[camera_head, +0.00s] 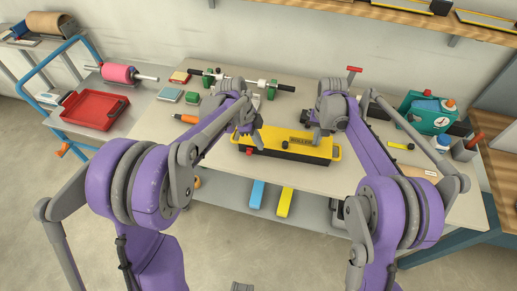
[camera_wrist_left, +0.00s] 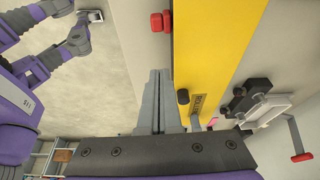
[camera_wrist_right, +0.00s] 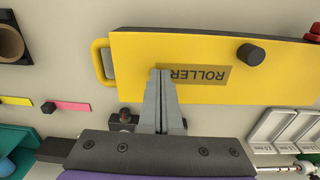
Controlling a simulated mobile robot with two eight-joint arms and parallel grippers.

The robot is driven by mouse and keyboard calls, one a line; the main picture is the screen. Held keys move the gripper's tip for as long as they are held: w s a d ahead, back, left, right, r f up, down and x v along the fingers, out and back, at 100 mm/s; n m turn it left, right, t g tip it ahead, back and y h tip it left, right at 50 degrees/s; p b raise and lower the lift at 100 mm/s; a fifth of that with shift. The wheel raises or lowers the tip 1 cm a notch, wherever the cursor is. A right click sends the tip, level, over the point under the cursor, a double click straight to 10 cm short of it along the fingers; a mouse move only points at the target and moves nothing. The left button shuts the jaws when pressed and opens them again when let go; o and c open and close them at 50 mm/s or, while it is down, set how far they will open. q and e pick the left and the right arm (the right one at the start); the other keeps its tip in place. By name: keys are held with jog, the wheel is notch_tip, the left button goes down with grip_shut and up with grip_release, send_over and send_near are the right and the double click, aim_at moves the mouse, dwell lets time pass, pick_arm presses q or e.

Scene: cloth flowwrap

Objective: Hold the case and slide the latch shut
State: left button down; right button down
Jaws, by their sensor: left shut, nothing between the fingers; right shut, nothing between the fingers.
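The yellow case (camera_head: 272,137) lies on the workbench with its long side toward me. It bears a dark "ROLLER" label (camera_wrist_right: 200,77), a round black knob (camera_wrist_right: 251,54) and a yellow end handle (camera_wrist_right: 100,62). The black knob also shows in the left wrist view (camera_wrist_left: 183,97); I cannot tell whether it is the latch. My left gripper (camera_head: 258,143) is shut and empty at the case's left part. My right gripper (camera_head: 318,138) is shut and empty, with its fingertips over the label in the right wrist view. Contact with the case cannot be judged.
A red knob (camera_wrist_left: 160,21) sits beside the case's left end. A red tray (camera_head: 92,110) and pink roll (camera_head: 118,73) are on a cart at left. A teal container (camera_head: 428,115) stands at right. Blue (camera_head: 256,194) and yellow (camera_head: 284,202) strips lie on the lower shelf.

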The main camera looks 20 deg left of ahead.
pick_arm(q)
jog(key=v, duration=0.5)
pick_arm(e)
jog(key=shift+f, duration=0.15)
